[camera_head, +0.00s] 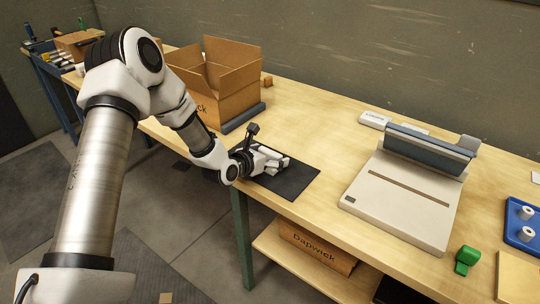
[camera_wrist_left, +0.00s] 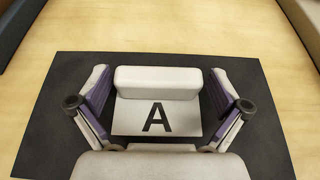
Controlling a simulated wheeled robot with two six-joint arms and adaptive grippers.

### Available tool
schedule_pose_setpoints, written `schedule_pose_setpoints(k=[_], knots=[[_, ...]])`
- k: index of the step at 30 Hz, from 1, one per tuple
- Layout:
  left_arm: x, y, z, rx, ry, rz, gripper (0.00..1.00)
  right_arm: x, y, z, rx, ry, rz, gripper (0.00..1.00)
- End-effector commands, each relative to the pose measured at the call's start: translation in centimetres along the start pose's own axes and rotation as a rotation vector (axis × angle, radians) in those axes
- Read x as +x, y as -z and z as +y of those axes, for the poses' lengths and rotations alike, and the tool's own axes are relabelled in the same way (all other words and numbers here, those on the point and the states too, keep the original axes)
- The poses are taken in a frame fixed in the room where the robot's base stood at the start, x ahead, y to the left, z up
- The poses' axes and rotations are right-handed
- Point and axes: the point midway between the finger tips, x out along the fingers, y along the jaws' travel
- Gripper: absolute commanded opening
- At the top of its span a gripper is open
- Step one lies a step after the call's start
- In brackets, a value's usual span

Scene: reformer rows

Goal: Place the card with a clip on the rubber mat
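The card with a clip (camera_wrist_left: 156,118) is a white card with a black letter A and a thick white clip bar along its top edge. In the left wrist view it appears flat over the dark rubber mat (camera_wrist_left: 55,115), inside the mat's outline. The mat also shows in the head view (camera_head: 296,184), near the table's front edge. My left gripper (camera_wrist_left: 160,85) is low over the mat, its fingers spread on either side of the clip with what look like narrow gaps. In the head view the gripper (camera_head: 279,160) hides the card. My right gripper is out of view.
An open cardboard box (camera_head: 226,98) stands behind the mat, beside a dark blue-grey block (camera_head: 244,117). A large beige device (camera_head: 402,199) is to the right, with a green object (camera_head: 467,258) and a blue tray (camera_head: 521,238) beyond it. The table between mat and device is clear.

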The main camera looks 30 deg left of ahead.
Motion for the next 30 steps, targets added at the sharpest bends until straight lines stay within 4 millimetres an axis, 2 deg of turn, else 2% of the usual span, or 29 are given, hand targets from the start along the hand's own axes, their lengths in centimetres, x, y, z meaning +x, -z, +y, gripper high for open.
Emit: schedule_pose_setpoints(k=[5,8,11,15,18,21,25,30], knots=[[-0.2,-0.4,0.0,0.000,0.000,0.000,1.00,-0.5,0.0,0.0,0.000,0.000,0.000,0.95],[-1.2,-0.4,0.1,-0.004,-0.002,-0.001,1.00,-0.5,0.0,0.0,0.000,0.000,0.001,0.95],[-3.5,-0.4,0.0,-0.008,0.001,-0.002,1.00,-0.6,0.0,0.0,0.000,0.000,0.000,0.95],[-7.5,-0.6,0.1,-0.012,-0.002,-0.003,1.00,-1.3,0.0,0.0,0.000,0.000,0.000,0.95],[-9.8,-0.7,0.0,-0.011,0.000,-0.004,1.00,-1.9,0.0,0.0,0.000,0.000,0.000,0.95],[-11.2,-0.6,0.1,-0.007,-0.002,-0.002,1.00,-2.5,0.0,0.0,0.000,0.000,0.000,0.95],[-12.0,-0.4,0.0,-0.004,0.000,-0.001,1.00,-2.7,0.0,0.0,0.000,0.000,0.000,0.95],[-12.2,-0.3,-0.1,0.000,0.001,0.000,1.00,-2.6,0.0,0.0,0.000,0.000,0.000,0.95]])
